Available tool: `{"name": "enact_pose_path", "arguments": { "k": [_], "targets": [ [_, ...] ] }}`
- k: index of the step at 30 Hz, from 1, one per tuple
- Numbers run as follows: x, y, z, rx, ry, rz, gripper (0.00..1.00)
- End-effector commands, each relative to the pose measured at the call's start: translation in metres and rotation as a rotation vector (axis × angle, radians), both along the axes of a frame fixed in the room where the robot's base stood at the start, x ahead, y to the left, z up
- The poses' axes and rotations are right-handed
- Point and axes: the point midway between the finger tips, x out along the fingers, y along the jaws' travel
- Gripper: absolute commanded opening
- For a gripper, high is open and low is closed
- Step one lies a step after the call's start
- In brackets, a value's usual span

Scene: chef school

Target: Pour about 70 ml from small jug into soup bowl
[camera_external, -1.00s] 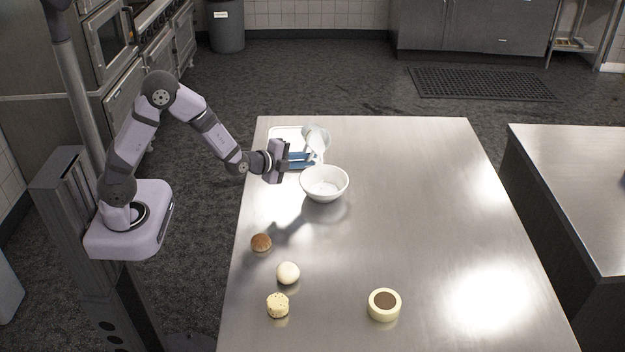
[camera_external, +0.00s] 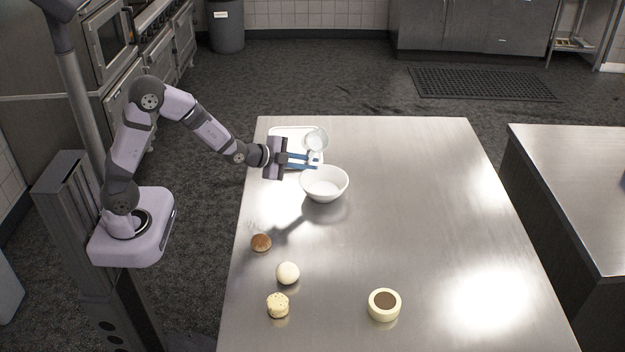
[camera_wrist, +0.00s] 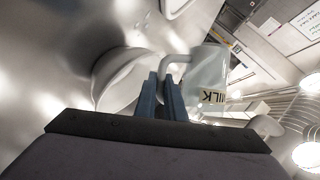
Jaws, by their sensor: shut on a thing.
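The small jug (camera_external: 316,139) is pale and see-through, with a MILK label on it in the wrist view (camera_wrist: 208,72). My gripper (camera_external: 318,160) is shut on its handle, which also shows between the blue fingertips (camera_wrist: 168,82) in the wrist view. The jug is held near the far left part of the table, just behind the soup bowl, and looks tilted. The white soup bowl (camera_external: 325,186) stands upright on the table in front of the jug; it also shows in the wrist view (camera_wrist: 120,75). I see no stream, and the liquid levels cannot be told.
A white tray (camera_external: 283,130) lies behind the jug at the table's far left corner. A brown ball-like item (camera_external: 261,242), a white ball (camera_external: 288,273), a pale speckled piece (camera_external: 277,305) and a cream round with dark centre (camera_external: 384,304) lie nearer. The table's right side is clear.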

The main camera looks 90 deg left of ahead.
Motion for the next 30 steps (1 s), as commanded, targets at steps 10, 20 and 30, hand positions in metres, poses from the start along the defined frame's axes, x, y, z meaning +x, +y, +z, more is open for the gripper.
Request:
{"name": "enact_pose_path", "arguments": {
  "k": [10, 20, 30],
  "targets": [
    [0.003, -0.006, 0.018, -0.127, -0.039, -0.005, 0.00],
    [0.004, -0.008, 0.020, -0.165, -0.049, -0.008, 0.00],
    [0.004, -0.008, 0.020, -0.164, -0.049, -0.009, 0.00]
  ]
}}
